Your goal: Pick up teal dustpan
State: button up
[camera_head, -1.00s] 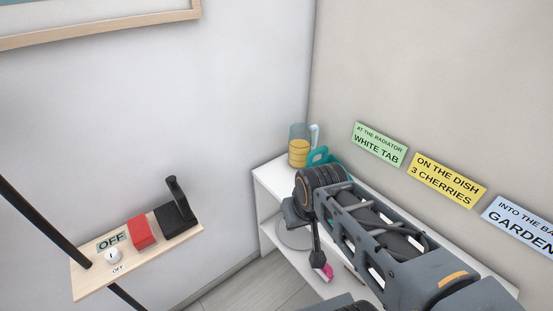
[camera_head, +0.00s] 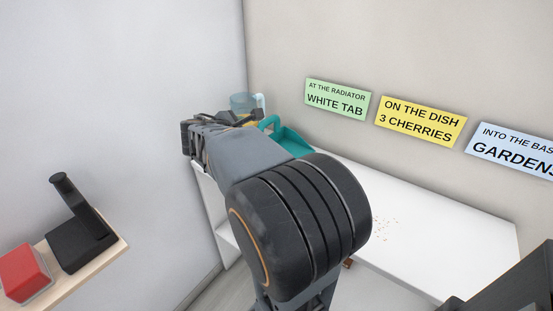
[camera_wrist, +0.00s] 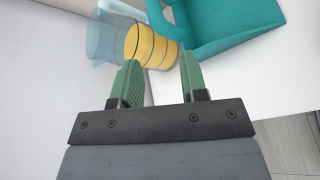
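The teal dustpan (camera_head: 291,142) sits on the white shelf top against the beige wall, partly hidden behind my arm in the head view. The fingertips point at the area just below the clear jug and left of the dustpan, apart from the pan's body. Depth between the fingers and the dustpan is hard to tell.
A clear blue jug with yellow contents (camera_wrist: 120,38) stands close beside the dustpan. The white shelf unit (camera_head: 455,228) has brown crumbs (camera_head: 385,229) on top and free room to the right. A small wooden shelf (camera_head: 90,268) carries a red block and a black lever at left.

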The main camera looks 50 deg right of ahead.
aim_at(264, 123)
jog(key=shift+n+h, duration=0.4)
jog(key=shift+n, duration=0.2)
jog(key=x, duration=0.3)
jog(key=b+x, duration=0.1)
jog(key=x, duration=0.5)
jog(key=shift+w+d, duration=0.3)
jog(key=shift+w, duration=0.05)
jog(key=shift+b+x, duration=0.6)
jog(key=shift+x, duration=2.35)
jog(key=shift+f, duration=0.15)
jog(key=shift+a, duration=0.1)
grip_shut()
